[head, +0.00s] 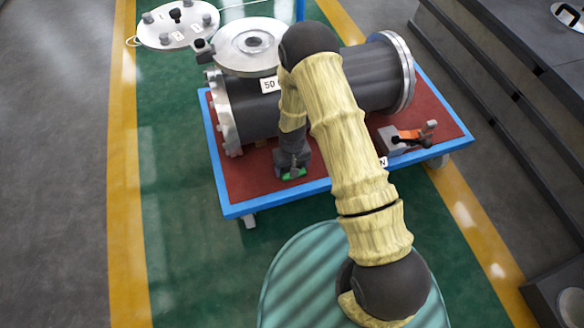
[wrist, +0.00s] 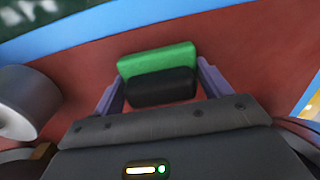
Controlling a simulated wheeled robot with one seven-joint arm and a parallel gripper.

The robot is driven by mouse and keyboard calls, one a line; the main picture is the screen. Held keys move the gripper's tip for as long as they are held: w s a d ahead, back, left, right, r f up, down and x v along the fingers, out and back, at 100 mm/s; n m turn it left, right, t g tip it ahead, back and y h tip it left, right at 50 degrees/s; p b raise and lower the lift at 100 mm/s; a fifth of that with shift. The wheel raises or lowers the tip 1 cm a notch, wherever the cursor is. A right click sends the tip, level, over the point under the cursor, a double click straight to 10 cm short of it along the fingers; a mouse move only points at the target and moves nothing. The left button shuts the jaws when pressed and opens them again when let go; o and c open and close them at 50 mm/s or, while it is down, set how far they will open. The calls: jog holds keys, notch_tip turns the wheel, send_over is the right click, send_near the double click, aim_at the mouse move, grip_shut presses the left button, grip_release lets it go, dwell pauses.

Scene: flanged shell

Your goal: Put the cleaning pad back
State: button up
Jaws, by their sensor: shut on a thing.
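The cleaning pad (wrist: 157,58) is a green block with a black part on its near side. It lies between the two purple-grey fingers of my gripper (wrist: 160,88) in the wrist view, and the gripper is shut on it. In the head view my gripper (head: 291,172) points down over the red top of the blue-edged stand, left of centre. A small green part of the pad (head: 296,174) shows beneath it. Whether the pad touches the red surface is hard to tell.
A dark flanged shell (head: 255,107) lies across the red top of the stand (head: 240,188), just behind my gripper. An orange-and-grey tool (head: 408,137) sits at the right on the stand. A round white plate with knobs (head: 178,22) is at the back left. Bare red surface surrounds the pad.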

jog(key=o, duration=1)
jog(key=shift+f, duration=0.1)
notch_tip(320, 180, up, 12)
jog(key=p, duration=0.5)
jog(key=shift+p, duration=0.4)
jog(key=shift+r, duration=0.2)
